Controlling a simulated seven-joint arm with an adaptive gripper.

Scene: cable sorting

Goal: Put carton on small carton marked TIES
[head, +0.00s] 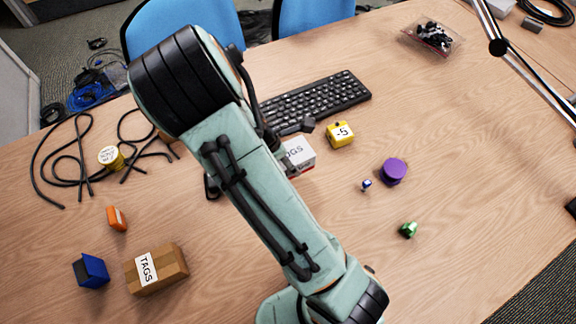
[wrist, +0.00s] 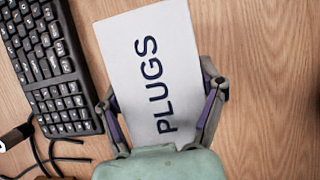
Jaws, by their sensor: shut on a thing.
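A white carton marked PLUGS (wrist: 150,45) fills the middle of the wrist view, and my gripper (wrist: 160,92) is shut on it with a finger on each side. In the head view the white carton (head: 300,153) shows partly beside my arm, with a red band low on its side; my arm hides the rest of it and most of the gripper. A brown carton marked TAGS (head: 172,268) lies at the front left of the table. I see no label reading TIES; a brown bit (head: 168,142) shows behind my arm, too hidden to identify.
A black keyboard (head: 318,98) lies behind the white carton. A yellow block marked -5 (head: 340,134), a purple cylinder (head: 393,171) and a green piece (head: 408,229) stand to the right. Black cables (head: 75,160) and a blue block (head: 91,270) are left. The right front table is mostly clear.

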